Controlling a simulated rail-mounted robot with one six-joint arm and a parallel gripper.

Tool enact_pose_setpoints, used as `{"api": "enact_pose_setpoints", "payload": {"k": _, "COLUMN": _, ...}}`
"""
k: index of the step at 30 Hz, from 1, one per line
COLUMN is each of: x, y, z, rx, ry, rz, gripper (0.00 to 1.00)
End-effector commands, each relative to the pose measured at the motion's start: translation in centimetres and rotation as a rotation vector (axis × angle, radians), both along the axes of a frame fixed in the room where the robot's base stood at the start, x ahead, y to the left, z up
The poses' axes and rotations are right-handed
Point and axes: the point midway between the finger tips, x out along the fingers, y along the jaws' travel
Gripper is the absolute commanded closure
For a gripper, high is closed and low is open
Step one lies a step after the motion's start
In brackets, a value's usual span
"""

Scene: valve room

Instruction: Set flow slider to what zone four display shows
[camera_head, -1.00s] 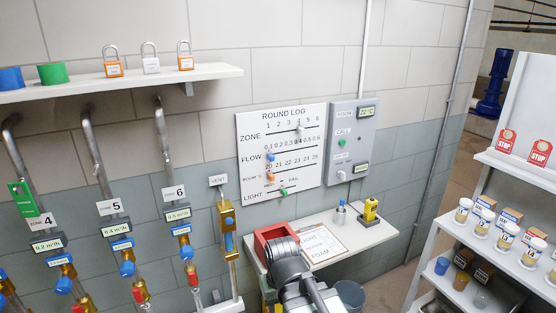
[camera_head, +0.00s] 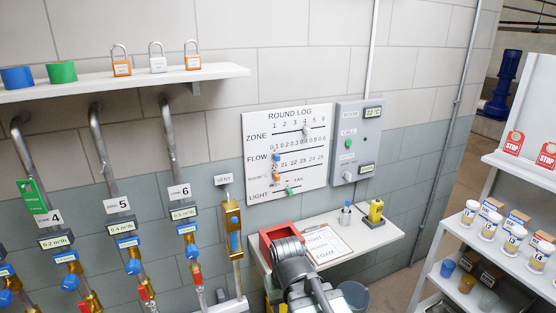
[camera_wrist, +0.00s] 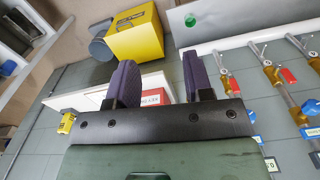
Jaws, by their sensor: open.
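The flow slider's blue knob (camera_head: 277,157) sits near the low left end of the FLOW row on the white round log board (camera_head: 315,180). The zone slider's grey knob (camera_head: 306,131) stands near 4. The zone four display (camera_head: 56,241) hangs under the "4" tag at far left; it appears to read 0.2 m³/h. My gripper (camera_wrist: 158,72) is open and empty in the wrist view, its two purple fingers apart. In the head view my arm is below the board, over the small shelf, and the fingers are hidden. The board does not clearly show in the wrist view.
Under the board, a shelf (camera_head: 378,234) holds a red tray (camera_head: 268,248), a clipboard (camera_head: 327,243) and a yellow device (camera_head: 376,211). A grey panel (camera_head: 372,150) adjoins the board's right. The brass vent pipe (camera_head: 232,220) stands left. A yellow box (camera_wrist: 136,37) shows in the wrist view.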

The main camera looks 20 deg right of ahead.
Motion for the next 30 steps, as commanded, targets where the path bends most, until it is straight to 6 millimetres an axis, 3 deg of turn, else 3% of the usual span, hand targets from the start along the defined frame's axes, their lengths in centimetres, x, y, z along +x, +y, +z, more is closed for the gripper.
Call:
{"api": "enact_pose_setpoints", "payload": {"k": 5, "x": 0.7, "y": -1.5, "z": -0.5, "rx": 0.000, "ry": 0.000, "rz": -0.036, "gripper": 0.53}}
{"api": "enact_pose_setpoints", "payload": {"k": 7, "x": 4.9, "y": -2.6, "z": -0.9, "rx": 0.074, "ry": -0.020, "rz": -0.084, "gripper": 0.53}}
{"api": "enact_pose_setpoints", "payload": {"k": 8, "x": 7.2, "y": -2.5, "z": -0.9, "rx": 0.137, "ry": -0.058, "rz": -0.088, "gripper": 0.53}}
{"api": "enact_pose_setpoints", "payload": {"k": 10, "x": 13.5, "y": -2.4, "z": -0.3, "rx": 0.303, "ry": -0.210, "rz": -0.045, "gripper": 0.53}}
{"api": "enact_pose_setpoints", "payload": {"k": 13, "x": 24.2, "y": -3.2, "z": 3.0, "rx": 0.515, "ry": -0.571, "rz": 0.057, "gripper": 0.53}}
{"api": "enact_pose_setpoints", "payload": {"k": 15, "x": 31.5, "y": -5.5, "z": 6.7, "rx": 0.576, "ry": -0.893, "rz": 0.099, "gripper": 0.53}}
{"api": "enact_pose_setpoints", "payload": {"k": 18, "x": 39.3, "y": -10.4, "z": 12.2, "rx": 0.482, "ry": -1.319, "rz": 0.076, "gripper": 0.53}}
{"api": "enact_pose_setpoints", "payload": {"k": 20, "x": 41.3, "y": -12.5, "z": 14.2, "rx": 0.368, "ry": -1.468, "rz": 0.048, "gripper": 0.53}}
{"api": "enact_pose_setpoints", "payload": {"k": 23, "x": 41.5, "y": -14.5, "z": 15.2, "rx": 0.190, "ry": -1.561, "rz": 0.045, "gripper": 0.53}}
{"api": "enact_pose_setpoints", "payload": {"k": 30, "x": 41.7, "y": -14.8, "z": 15.2, "rx": 0.097, "ry": -1.570, "rz": 0.101, "gripper": 0.53}}
